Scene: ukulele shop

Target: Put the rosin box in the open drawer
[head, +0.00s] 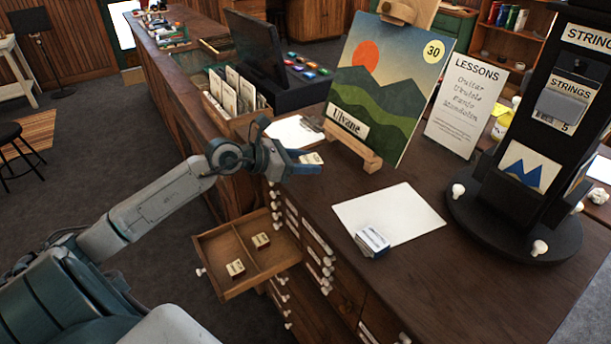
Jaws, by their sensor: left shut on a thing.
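My left gripper (308,165) comes in from the left and is shut on a small pale-topped box, which I take to be the rosin box (312,158). It is above the counter's left edge, behind and to the right of the drawer; most of the box is hidden by the fingers. The open drawer (235,289) sticks out from the counter front, below the gripper. A divider splits it into two compartments, with one small labelled box (236,268) in the left and another (261,241) in the right. My right gripper is not in view.
On the counter (450,280) lie a white sheet (400,208) and a blue-and-white pack (372,242) at its front edge. A painting on a wooden easel (385,90) stands behind the gripper. A black strings stand (535,150) is at right. The counter's front right is clear.

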